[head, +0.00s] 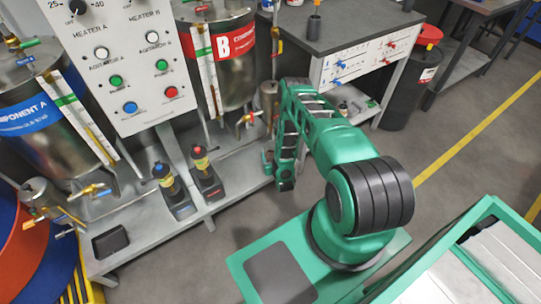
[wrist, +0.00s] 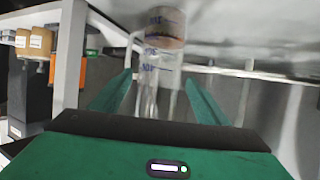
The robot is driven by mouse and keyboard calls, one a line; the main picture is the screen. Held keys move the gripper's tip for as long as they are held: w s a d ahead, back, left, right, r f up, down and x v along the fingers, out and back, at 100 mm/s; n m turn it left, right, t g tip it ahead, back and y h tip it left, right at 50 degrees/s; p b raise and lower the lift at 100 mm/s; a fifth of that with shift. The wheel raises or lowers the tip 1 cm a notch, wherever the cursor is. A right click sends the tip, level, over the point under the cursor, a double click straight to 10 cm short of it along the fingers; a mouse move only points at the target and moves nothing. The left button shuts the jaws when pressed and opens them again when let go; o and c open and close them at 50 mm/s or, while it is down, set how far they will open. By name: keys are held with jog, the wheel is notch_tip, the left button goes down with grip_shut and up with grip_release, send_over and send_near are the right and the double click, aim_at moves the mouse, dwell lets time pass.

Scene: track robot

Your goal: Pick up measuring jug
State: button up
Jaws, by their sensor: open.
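The measuring jug (wrist: 158,65) is a clear vessel with blue markings in the wrist view. It shows ahead of my gripper (wrist: 158,78), between the two green fingers as seen from the wrist. The fingers are apart and the gripper is open, with nothing shut in it. I cannot tell how far the jug sits between the fingertips. In the head view my gripper (head: 270,165) is low beside the grey bench shelf, partly hidden by my arm. I cannot make out the jug in the head view.
A workbench (head: 340,35) and a dark bin (head: 410,90) stand right. Floor is open beyond.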

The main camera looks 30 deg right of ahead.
aim_at(269, 146)
jog(key=shift+f+x, duration=0.15)
jog(key=shift+x, duration=1.55)
jog(key=shift+f+x, duration=0.15)
jog(key=shift+x, duration=1.55)
jog(key=shift+s, duration=0.1)
jog(key=c, duration=1.1)
jog(key=shift+c, duration=0.2)
jog(key=shift+r, duration=0.2)
